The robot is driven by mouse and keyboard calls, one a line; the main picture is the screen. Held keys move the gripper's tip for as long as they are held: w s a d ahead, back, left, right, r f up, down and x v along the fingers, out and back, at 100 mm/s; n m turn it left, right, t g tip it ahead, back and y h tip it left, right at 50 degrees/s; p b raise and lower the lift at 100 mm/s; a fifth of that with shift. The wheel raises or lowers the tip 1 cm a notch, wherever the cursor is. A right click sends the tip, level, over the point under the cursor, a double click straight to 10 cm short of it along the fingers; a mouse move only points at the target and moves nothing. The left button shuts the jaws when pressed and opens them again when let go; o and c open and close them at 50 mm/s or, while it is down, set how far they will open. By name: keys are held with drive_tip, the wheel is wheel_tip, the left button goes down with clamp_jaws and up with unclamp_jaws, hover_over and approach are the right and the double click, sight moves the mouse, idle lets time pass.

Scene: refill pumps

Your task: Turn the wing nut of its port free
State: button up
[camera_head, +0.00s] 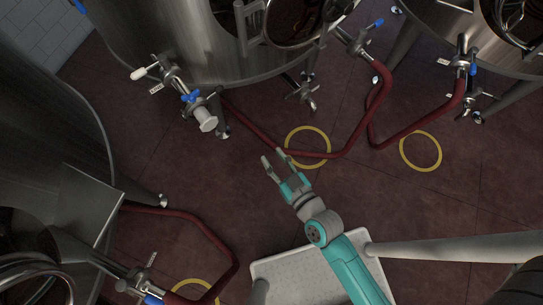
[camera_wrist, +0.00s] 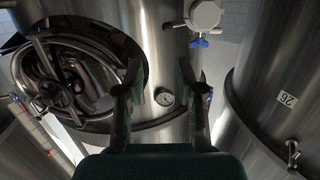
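A steel port with a pale round cap (camera_head: 207,121) sticks out low on the large tank at the upper left in the head view. A blue wing nut (camera_head: 189,97) sits on the clamp behind the cap. In the wrist view the capped port (camera_wrist: 205,14) is at the top, right of centre, with the blue wing nut (camera_wrist: 199,43) just below it. My gripper (camera_head: 273,157) is open and empty over the floor, below and right of the port in the head view, apart from it. In the wrist view its two fingers (camera_wrist: 156,82) stand well apart with nothing between them.
Red hoses (camera_head: 345,142) run over the dark red floor from other valves. Another tank (camera_head: 50,120) stands at the left. Bare floor lies between gripper and port.

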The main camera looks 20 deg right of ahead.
drive_tip(key=shift+s+r, duration=0.1)
drive_tip(key=o, duration=0.9)
drive_tip(key=g+h, duration=0.2)
drive_tip(key=g, duration=0.1)
approach(190, 93)
drive_tip(key=x, duration=1)
drive_tip(key=shift+w+a, duration=0.1)
drive_tip(key=shift+w, duration=0.1)
drive_tip(key=shift+y, duration=0.3)
drive_tip(key=c, duration=1.2)
